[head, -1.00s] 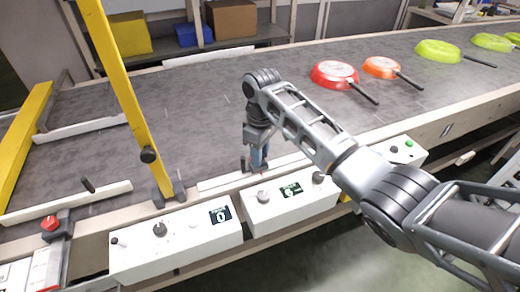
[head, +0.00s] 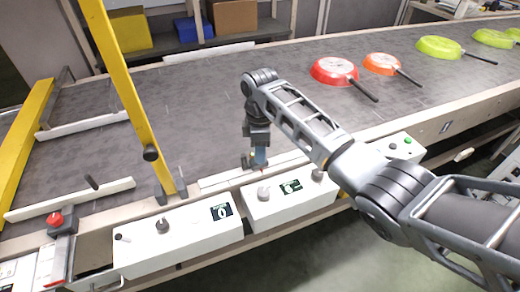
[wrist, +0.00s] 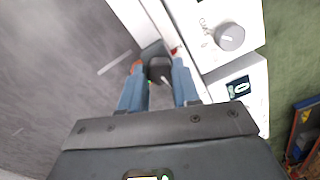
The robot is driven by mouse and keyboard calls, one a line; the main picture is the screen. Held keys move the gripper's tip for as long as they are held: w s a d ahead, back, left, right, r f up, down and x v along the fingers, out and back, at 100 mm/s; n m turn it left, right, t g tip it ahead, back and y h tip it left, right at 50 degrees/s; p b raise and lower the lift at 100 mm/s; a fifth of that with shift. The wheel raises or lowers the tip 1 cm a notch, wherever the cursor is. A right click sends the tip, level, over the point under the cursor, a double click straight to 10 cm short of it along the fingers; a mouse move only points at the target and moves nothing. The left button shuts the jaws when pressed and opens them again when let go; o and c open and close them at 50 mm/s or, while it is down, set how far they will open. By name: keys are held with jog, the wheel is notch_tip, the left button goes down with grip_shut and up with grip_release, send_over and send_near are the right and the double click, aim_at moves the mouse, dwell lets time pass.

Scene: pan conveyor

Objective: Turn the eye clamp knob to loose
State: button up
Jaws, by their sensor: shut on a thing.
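A small black knob (wrist: 159,70), which I take to be the eye clamp knob, sits between my fingertips in the wrist view. In the head view, my gripper (head: 260,162) points down at the near edge of the conveyor, behind the white control boxes. Its blue fingers are closed on the black knob, one on each side in the wrist view. In the head view, the fingers hide most of the knob, and a dark clamp part (head: 246,163) shows just to their left. I cannot read the knob's turn angle.
Two white control boxes with knobs and small displays, the left (head: 180,240) and the middle (head: 290,203), stand close in front of my gripper. A yellow post (head: 125,90) rises to the left. Red (head: 334,71), orange and green pans lie on the belt (head: 200,105) at the right.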

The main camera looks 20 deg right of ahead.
dwell(0.3)
jog(key=o, duration=0.8)
jog(key=shift+c, duration=0.2)
jog(key=shift+r, duration=0.1)
notch_tip(320, 180, up, 8)
jog(key=shift+w+f+b, duration=0.15)
jog(key=shift+b, duration=0.25)
